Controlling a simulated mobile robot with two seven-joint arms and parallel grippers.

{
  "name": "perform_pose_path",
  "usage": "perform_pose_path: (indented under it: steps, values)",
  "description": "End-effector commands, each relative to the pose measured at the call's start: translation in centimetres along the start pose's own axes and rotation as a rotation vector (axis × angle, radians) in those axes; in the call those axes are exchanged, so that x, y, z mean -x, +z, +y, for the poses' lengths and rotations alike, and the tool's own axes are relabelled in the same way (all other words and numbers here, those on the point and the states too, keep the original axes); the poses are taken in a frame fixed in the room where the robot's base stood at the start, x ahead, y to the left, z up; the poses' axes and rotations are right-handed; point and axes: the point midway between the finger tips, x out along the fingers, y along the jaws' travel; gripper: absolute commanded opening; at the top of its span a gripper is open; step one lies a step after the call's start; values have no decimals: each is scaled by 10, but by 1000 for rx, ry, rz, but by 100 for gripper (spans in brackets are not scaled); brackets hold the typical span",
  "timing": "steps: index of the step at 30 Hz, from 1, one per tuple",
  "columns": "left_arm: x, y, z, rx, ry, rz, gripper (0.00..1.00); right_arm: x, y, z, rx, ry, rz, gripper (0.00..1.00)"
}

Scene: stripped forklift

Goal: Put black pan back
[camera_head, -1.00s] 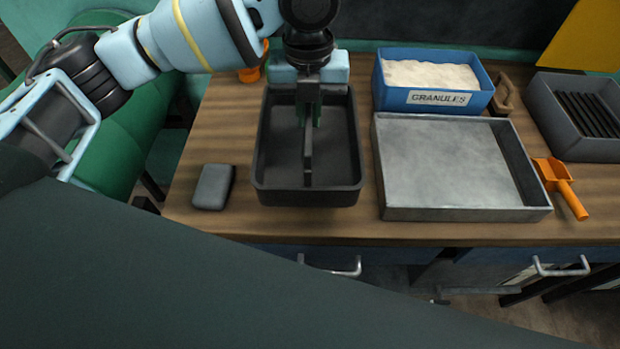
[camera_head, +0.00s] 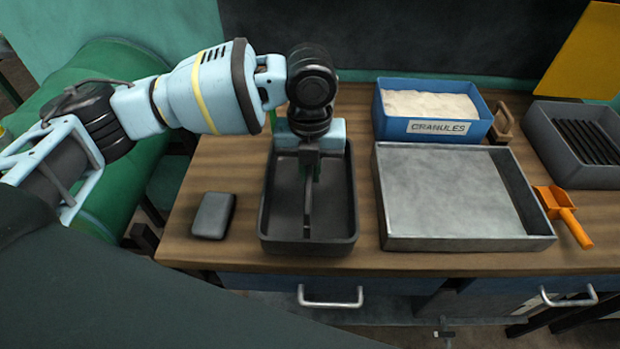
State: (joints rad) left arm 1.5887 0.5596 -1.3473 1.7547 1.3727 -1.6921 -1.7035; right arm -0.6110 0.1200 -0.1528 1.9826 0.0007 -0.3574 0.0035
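The black pan (camera_head: 343,232) is a deep rectangular tray at the left part of the wooden workbench, level and right side up. It appears at or very near the bench top; the exact gap underneath cannot be seen. My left gripper (camera_head: 308,190) comes down over the pan's far end, with a dark finger showing inside the pan. It appears shut on the pan, since both have moved together, but the gripped edge is hidden by the gripper body. My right gripper is not in view.
A grey block (camera_head: 213,216) lies left of the pan. A metal tray (camera_head: 465,243) stands close on its right, with a blue granules bin (camera_head: 390,125) behind. An orange scoop (camera_head: 562,215) and a grey slotted bin (camera_head: 570,175) are farther right. A drawer handle (camera_head: 330,303) is below.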

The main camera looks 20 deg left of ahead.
Motion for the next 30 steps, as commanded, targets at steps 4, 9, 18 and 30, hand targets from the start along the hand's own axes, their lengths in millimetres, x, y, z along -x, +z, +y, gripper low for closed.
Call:
perform_pose_path:
  steps: [4, 9, 18, 30]
  values:
    - [-24, 0, 0, 1, 0, 1, 0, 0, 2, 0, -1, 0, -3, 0]
    - [-33, 1, 0, 1, -2, -2, 0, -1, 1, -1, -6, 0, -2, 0]
    - [-35, 0, 0, 1, -2, -2, 0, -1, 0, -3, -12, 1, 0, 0]
    - [-36, 0, 0, 0, -1, -1, 32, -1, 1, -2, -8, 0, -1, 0]
